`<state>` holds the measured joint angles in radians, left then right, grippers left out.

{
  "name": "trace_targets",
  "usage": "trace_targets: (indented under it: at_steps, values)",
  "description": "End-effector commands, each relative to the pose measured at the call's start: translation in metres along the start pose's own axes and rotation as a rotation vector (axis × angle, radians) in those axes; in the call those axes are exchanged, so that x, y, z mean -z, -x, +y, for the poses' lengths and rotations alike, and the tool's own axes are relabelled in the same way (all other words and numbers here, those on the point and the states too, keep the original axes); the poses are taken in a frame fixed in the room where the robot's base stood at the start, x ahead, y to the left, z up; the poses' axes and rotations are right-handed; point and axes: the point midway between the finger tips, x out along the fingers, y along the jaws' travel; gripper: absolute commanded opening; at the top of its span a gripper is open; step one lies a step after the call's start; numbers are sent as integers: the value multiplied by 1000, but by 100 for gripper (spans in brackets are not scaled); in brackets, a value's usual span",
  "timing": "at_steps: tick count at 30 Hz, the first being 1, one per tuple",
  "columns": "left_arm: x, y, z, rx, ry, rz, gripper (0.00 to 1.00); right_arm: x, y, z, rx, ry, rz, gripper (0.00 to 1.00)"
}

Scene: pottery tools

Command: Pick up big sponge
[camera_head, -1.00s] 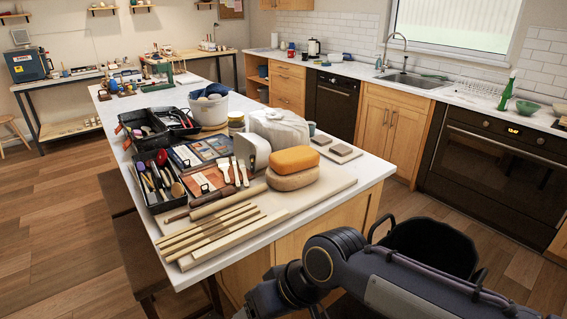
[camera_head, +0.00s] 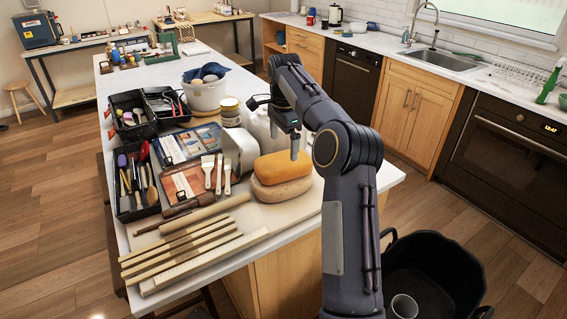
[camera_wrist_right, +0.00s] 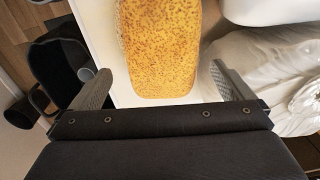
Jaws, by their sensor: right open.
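An orange-yellow sponge (camera_head: 283,165) lies on top of a tan sponge (camera_head: 281,190) at the near right of the worktop. In the right wrist view the speckled yellow sponge (camera_wrist_right: 160,45) appears between the two fingers, lengthwise away from the palm. My right gripper (camera_head: 286,143) is open and empty, pointing down just behind and above the sponge pair. Its two spread fingers also show in the right wrist view (camera_wrist_right: 160,70), one on each side of the sponge, with no clear contact. The tan sponge is not seen in the wrist view. My left gripper is not in view.
A white block (camera_head: 240,150) and a pale wrapped bundle (camera_head: 258,124) stand close behind the sponges. Wooden strips (camera_head: 185,250), brushes (camera_head: 207,170) and a black tool tray (camera_head: 128,205) lie to the left. A black bin (camera_head: 440,270) stands right of the worktop.

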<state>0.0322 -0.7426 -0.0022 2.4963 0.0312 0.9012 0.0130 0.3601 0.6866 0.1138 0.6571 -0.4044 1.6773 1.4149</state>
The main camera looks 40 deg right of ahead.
Motion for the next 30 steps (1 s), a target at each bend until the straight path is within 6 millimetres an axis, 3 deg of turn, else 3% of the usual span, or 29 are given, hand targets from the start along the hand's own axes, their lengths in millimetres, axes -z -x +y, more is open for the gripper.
trace_targets:
  at_steps: [7,21,30]
  values:
    - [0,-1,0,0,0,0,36,7,-22,-5,-18,-64,5,100]
    - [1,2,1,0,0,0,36,2,-80,-2,-16,-60,4,100]
    - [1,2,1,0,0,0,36,2,-85,-3,-13,-60,5,99]
